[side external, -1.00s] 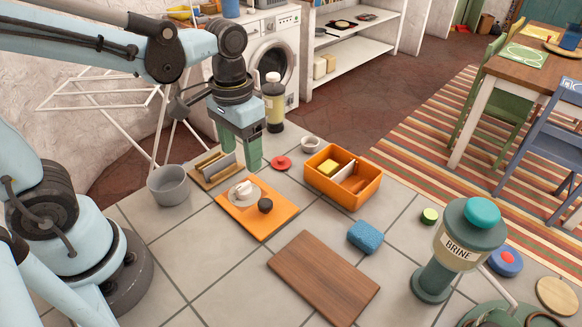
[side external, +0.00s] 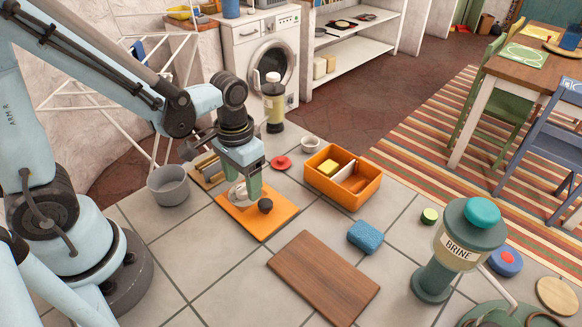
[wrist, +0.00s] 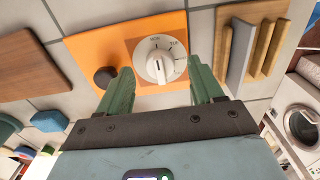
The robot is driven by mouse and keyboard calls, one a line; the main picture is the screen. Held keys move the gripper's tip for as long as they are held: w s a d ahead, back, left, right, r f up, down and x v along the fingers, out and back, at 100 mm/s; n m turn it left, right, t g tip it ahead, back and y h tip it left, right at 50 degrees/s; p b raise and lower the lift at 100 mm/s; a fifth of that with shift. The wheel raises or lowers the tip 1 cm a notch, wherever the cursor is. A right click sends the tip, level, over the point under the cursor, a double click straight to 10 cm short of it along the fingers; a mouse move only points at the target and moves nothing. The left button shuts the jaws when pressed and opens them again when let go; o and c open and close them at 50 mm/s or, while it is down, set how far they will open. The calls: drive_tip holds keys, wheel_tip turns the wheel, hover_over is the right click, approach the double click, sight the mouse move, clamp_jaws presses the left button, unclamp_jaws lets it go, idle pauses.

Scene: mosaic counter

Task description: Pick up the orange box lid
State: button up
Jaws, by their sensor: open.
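The orange box lid (side external: 262,222) is a flat orange panel lying on the tiled counter, with a dark round knob (side external: 265,205) on it. A white dial-like timer (wrist: 158,63) sits on the lid beside the knob. My gripper (side external: 245,188) is over the timer end of the lid, pointing down. In the wrist view my open gripper (wrist: 161,68) has its green fingers to either side of the timer, with the knob (wrist: 105,77) outside the left finger. Whether the fingers touch anything is unclear.
A wooden rack (side external: 207,170) and a grey pot (side external: 168,186) stand left of the lid. A brown board (side external: 323,278) lies in front, with a blue sponge (side external: 365,236) beside it. A red disc (side external: 281,162) lies behind. Bare tile lies front left of the lid.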

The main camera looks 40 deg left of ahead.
drive_tip(key=shift+f, duration=0.25)
clamp_jaws()
drive_tip(key=shift+r, duration=0.2)
idle(0.3)
